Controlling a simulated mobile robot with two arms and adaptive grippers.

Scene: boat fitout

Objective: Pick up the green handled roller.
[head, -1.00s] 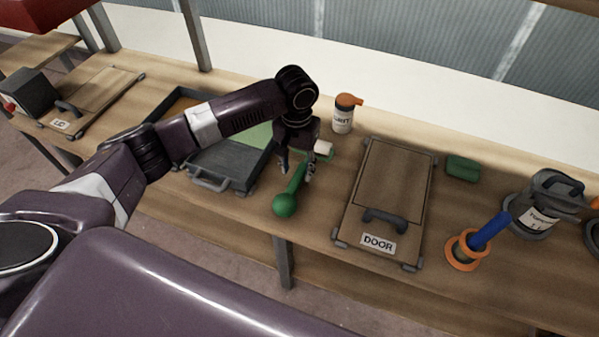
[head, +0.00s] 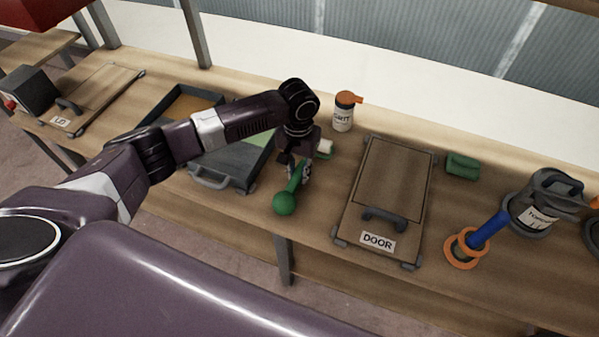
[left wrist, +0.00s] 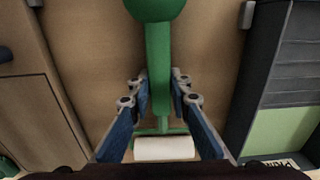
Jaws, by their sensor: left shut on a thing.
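The green handled roller (head: 286,202) lies on the wooden bench between the grey tray and the door panel. Its round knob end points to the front and its pale roller head (head: 325,147) to the back. My left gripper (head: 297,172) is shut on the roller's handle from above. In the left wrist view the fingers (left wrist: 160,95) stand on both sides of the green handle (left wrist: 158,60), with the white roller sleeve (left wrist: 164,148) at the bottom. The roller appears to rest on the bench still. My right gripper is not in view.
A grey tray (head: 211,178) with a handle stands left of the roller. The DOOR panel (head: 352,235) lies to the right. A bottle with an orange cap (head: 343,113) stands behind. A green block (head: 462,166), a blue-handled tool (head: 487,231) and a dark canister (head: 541,208) are farther right.

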